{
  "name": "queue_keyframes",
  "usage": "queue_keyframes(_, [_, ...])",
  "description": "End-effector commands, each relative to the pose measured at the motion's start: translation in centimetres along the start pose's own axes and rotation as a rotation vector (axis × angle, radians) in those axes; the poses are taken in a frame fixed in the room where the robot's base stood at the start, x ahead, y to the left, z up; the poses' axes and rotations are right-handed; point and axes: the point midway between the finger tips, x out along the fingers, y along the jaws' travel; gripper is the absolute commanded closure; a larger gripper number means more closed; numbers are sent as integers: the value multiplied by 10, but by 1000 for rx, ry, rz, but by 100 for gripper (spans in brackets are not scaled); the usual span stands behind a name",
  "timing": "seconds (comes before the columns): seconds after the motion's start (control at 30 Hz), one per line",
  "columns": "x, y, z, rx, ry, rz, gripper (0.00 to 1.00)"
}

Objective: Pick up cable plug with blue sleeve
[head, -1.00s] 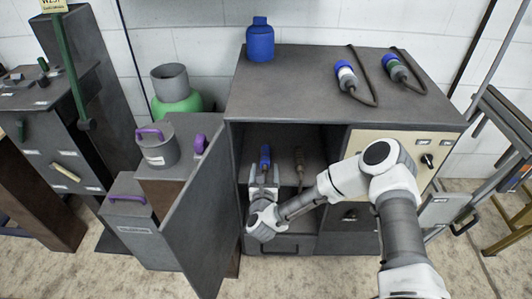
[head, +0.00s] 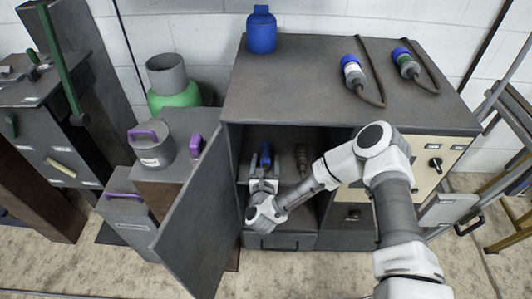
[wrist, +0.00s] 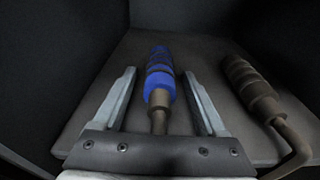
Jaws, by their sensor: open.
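The cable plug with the blue sleeve (head: 265,153) lies on a shelf inside the open cabinet. In the wrist view its ribbed blue sleeve (wrist: 159,72) points away from me, with a brown neck and cable nearer. My gripper (head: 264,173) reaches into the cabinet from the front. In the wrist view the gripper (wrist: 160,76) is open, with one finger on each side of the plug. Gaps show between the plug and both fingers. A plain brown plug (wrist: 248,85) lies to the right on the same shelf; it also shows in the head view (head: 301,158).
The open cabinet door (head: 192,222) stands left of my arm. Dark cabinet walls close in the shelf. Lidded containers stand at left.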

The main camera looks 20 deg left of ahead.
Motion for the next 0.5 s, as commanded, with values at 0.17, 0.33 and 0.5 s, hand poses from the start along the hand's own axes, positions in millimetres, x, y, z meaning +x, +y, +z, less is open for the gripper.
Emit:
queue_keyframes(0.17, [0, 0, 0, 0, 0, 0, 26])
queue_keyframes(0.33, [0, 0, 0, 0, 0, 0, 56])
queue_keyframes(0.5, [0, 0, 0, 0, 0, 0, 87])
